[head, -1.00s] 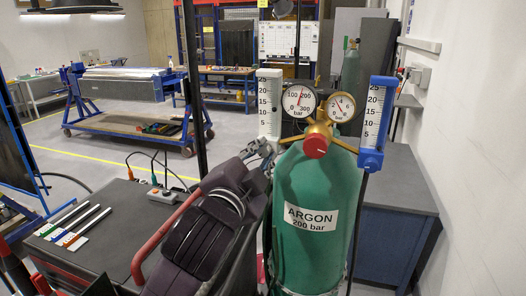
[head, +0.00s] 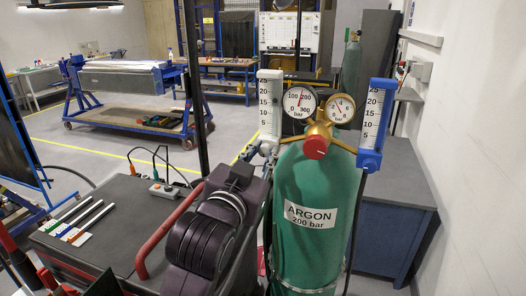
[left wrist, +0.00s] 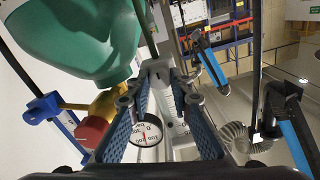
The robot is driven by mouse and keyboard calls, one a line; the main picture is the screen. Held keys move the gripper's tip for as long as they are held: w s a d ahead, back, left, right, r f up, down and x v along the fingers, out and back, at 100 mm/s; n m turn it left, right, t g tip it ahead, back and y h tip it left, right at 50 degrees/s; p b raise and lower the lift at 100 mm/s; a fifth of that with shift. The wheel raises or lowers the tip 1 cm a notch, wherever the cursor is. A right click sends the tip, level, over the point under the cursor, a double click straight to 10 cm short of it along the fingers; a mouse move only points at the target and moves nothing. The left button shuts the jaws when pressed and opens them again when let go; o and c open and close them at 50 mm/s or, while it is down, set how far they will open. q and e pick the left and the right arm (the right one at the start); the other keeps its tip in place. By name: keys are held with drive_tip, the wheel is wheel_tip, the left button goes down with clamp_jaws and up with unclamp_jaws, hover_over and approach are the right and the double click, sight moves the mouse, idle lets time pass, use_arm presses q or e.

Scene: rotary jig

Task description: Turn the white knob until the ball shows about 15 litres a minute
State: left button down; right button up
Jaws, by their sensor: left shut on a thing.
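The white flowmeter (head: 265,103) stands left of the two round gauges, with a scale marked 5 to 25. Its ball is too small to read. The white knob (head: 268,148) is at its foot, partly covered. My left gripper (left wrist: 156,88) is shut on the white knob (left wrist: 157,68), its two fingers on either side of it in the left wrist view. In the head view my dark wrist hides most of that gripper (head: 258,152). My right gripper is not in view.
The green argon bottle (head: 317,180) carries a red knob (head: 316,148), two gauges and a blue flowmeter (head: 376,115) on the right. A dark bench (head: 120,225) with coloured rods is at left. A blue trolley (head: 130,95) stands behind.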

use_arm(q)
drive_tip(key=shift+f, duration=0.25)
drive_tip(key=c, duration=1.9)
unclamp_jaws()
drive_tip(key=shift+o, duration=0.8)
drive_tip(key=shift+r, duration=0.15)
drive_tip(key=v, duration=0.7)
drive_tip(key=shift+s, duration=0.25)
drive_tip(key=shift+a, duration=0.1)
